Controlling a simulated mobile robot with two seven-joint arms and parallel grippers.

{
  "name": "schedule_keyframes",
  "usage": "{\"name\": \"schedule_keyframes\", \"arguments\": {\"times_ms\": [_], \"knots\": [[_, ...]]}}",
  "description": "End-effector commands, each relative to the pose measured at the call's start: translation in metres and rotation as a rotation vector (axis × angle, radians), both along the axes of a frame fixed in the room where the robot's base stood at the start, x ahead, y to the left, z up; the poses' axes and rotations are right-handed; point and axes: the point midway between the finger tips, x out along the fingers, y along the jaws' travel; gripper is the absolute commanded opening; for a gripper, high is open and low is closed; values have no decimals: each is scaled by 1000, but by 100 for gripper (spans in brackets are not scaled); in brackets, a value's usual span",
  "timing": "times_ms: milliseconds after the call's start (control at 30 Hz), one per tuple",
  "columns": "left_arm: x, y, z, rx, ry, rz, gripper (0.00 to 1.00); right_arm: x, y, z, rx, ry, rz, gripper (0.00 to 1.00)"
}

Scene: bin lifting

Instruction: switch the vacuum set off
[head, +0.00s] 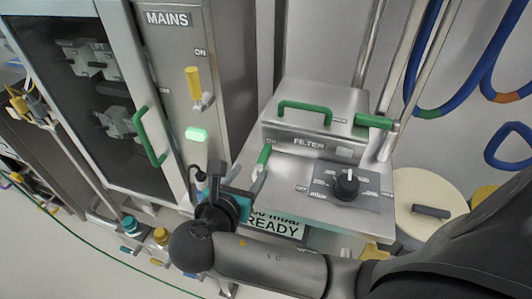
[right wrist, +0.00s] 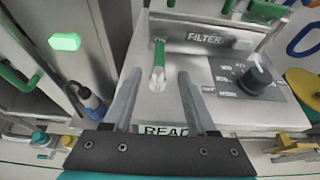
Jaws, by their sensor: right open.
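The vacuum set is a steel box (head: 285,165) with a FILTER label, a black knob (head: 347,184) and a display (head: 274,224) whose visible text includes READY. On its left part is a lever with a green grip (head: 264,155); it points up, towards a small label that looks like ON. My right gripper (head: 249,178) is at the lever's lower end in the head view. In the right wrist view its open fingers (right wrist: 160,74) stand to either side of the green lever (right wrist: 158,55), with gaps. Contact cannot be told. My left gripper is not in view.
A MAINS panel (head: 175,60) with a yellow lever (head: 194,86) at ON and a lit green lamp (head: 196,134) stands left. A glass-door cabinet (head: 70,60) is beyond it. A green handle (head: 305,108) tops the filter. Blue hoses (head: 430,112) hang right.

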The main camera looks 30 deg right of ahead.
Motion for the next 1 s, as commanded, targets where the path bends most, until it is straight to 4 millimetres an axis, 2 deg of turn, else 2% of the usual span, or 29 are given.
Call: {"name": "schedule_keyframes", "arguments": {"times_ms": [367, 500, 700, 1000], "knots": [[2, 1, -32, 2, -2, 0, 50, 49, -59, -34, -2, -2, -2, 57], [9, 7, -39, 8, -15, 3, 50, 64, -76, -43, -2, -1, -2, 57], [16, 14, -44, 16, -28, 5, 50, 76, -89, -49, 0, -1, 0, 57], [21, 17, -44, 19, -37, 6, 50, 79, -92, -50, 1, -1, 1, 57]]}}
